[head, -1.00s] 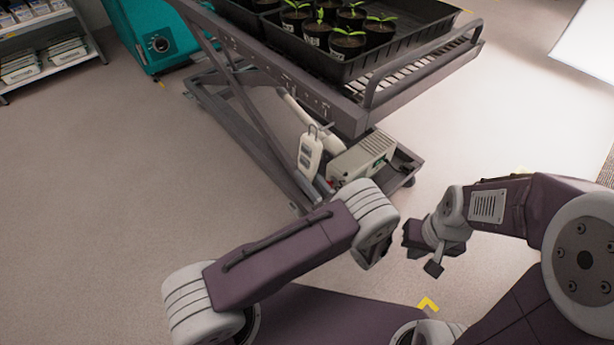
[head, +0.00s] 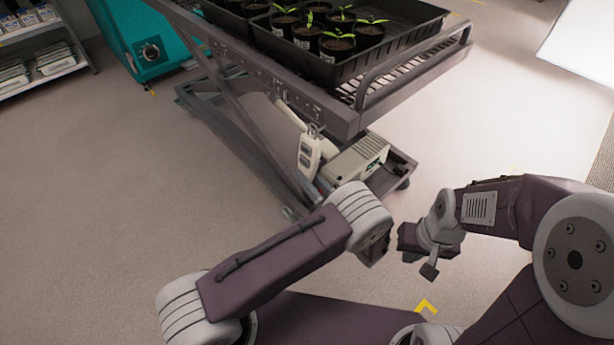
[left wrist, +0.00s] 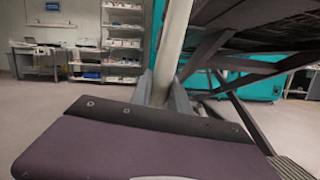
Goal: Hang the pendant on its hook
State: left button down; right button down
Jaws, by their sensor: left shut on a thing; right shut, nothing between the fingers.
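The pendant (head: 309,153) is a pale, upright handset with a thin dark loop at its top. In the head view it stands just beyond my left arm's bend, in front of the lift cart's lower frame. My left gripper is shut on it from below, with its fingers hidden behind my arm. I cannot make out the hook; the pendant's loop shows close below the cart's deck edge (head: 268,82). My right gripper (head: 429,269) is shut and empty, right of the cart's base.
A black tray (head: 392,52) of potted seedlings stands on the cart's deck. A pale control box (head: 358,157) sits on the cart's base, close right of the pendant. A teal cabinet (head: 128,38) and a shelf (head: 45,75) stand behind at left. The floor at left is clear.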

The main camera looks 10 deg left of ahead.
pick_arm(q)
jog(key=shift+w, duration=0.1)
jog(key=shift+w+d+b, duration=0.3)
jog(key=shift+w+d, duration=0.15)
jog(key=shift+w, duration=0.05)
jog(key=shift+f, duration=0.1)
jog(key=shift+f+b, duration=0.75)
jog(key=shift+f, duration=0.15)
jog(key=c, duration=1.2)
grip_release()
jog(key=shift+o, duration=0.2)
jog(key=shift+o, duration=1.2)
